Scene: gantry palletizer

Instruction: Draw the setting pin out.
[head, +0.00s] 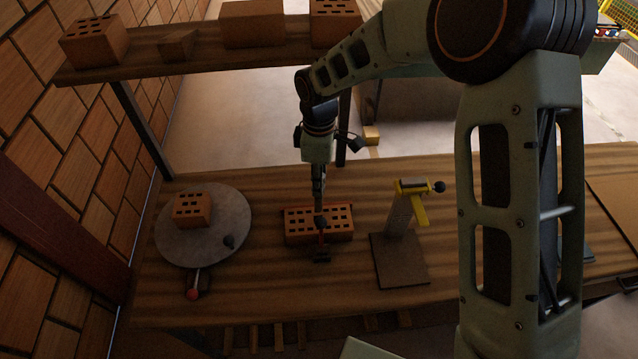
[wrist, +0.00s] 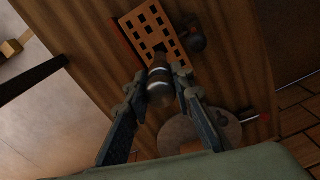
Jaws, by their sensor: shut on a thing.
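My gripper (head: 319,218) points down over the perforated orange brick (head: 337,232) at the middle of the bench. The wrist view shows its two fingers shut on a dark, round piece with pale bands (wrist: 160,86), which looks like the setting pin. The brick (wrist: 143,22) shows just beyond this piece in the wrist view. The lower end of the pin is hidden, so I cannot tell if it sits in something. A red bar (head: 322,242) with a dark end stands out in front of the brick, below my gripper.
A grey round plate (head: 176,245) with a brick (head: 191,210), a dark knob and a red-tipped lever (head: 192,292) is at the left. A stand with a yellow top (head: 411,186) and black knob is at the right. A brick shelf (head: 200,47) runs behind.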

